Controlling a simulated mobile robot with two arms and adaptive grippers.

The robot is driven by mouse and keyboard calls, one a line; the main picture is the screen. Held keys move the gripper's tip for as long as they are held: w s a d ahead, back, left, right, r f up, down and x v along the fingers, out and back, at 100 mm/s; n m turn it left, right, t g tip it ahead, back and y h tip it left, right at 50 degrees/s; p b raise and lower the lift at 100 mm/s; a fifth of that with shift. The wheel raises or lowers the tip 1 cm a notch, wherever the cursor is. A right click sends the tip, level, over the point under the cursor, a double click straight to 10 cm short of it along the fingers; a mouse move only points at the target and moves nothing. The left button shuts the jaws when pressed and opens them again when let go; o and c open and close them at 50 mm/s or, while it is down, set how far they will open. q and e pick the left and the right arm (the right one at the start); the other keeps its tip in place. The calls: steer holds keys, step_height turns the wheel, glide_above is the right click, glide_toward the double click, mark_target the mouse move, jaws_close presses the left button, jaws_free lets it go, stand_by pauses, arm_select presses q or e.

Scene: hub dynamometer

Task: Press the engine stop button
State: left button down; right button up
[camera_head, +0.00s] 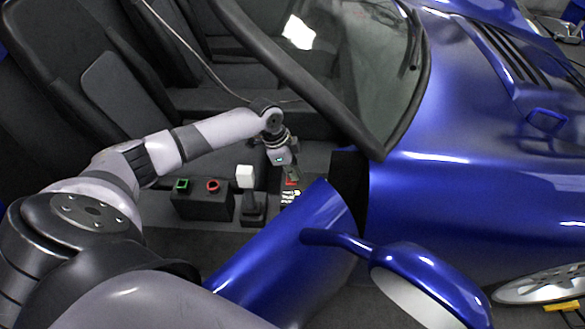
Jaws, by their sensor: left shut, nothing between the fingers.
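A black box (204,206) stands inside the blue car, with a green-framed button (182,184) on its left and a round red button (213,186) on its right. My left gripper (291,180) is to the right of this box, pointing down, its fingers shut and empty. A small red part (291,184) shows right at its fingertips, above a dark panel with yellow and white markings (291,195). I cannot tell whether the fingers touch it, or which red part is the engine stop button. My right gripper is out of view.
A lever with a white block-shaped knob (245,177) stands between the box and my gripper. The blue door (290,240) and mirror (425,285) are in front. The windshield pillar (310,90) slants close to my gripper's right. Dark seats (110,95) lie behind.

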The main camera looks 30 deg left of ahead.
arm_select(q)
steer(key=shift+s+d+f, duration=0.1)
steer(key=shift+s+f, duration=0.25)
steer(key=shift+f, duration=0.05)
steer(key=w+v, duration=0.1)
steer(key=v, duration=1.1)
steer(key=shift+r, duration=0.4)
steer(key=shift+s, duration=0.1)
